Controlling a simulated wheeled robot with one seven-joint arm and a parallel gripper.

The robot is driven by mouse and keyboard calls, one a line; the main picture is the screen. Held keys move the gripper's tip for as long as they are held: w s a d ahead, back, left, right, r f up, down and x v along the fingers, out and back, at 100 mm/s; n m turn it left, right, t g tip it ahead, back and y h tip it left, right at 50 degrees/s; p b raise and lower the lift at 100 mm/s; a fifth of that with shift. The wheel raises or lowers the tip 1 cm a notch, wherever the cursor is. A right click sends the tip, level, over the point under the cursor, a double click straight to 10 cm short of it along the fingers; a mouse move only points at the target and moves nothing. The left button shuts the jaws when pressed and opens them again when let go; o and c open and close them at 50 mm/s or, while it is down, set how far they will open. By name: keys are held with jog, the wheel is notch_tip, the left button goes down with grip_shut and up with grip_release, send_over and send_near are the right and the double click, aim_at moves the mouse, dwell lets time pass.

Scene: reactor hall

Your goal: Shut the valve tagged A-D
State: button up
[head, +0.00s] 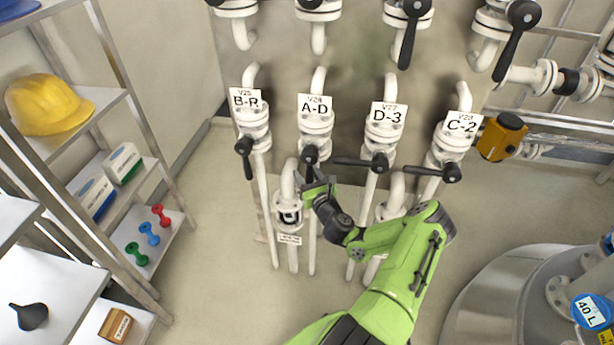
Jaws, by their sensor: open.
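The valve tagged A-D (316,125) is a white flanged valve on a vertical pipe, second from the left in the lower row. Its white tag (314,107) reads A-D, with a smaller line above. Its black handle (310,154) shows at the hub and seems to run down along the pipe; its lower part is hard to make out behind my gripper. My gripper (318,186) is open, at or just below this handle. I cannot tell whether the jaws touch the handle or stand around it.
Valve B-R (248,125) stands left, its handle down. Valves D-3 (382,140) and C-2 (455,140) stand right, their handles pointing left, D-3's close to my gripper. More valves hang above. A shelf rack (140,185) is at left, a round tank (510,290) at right.

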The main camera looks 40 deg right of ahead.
grip_shut()
dwell(0.3)
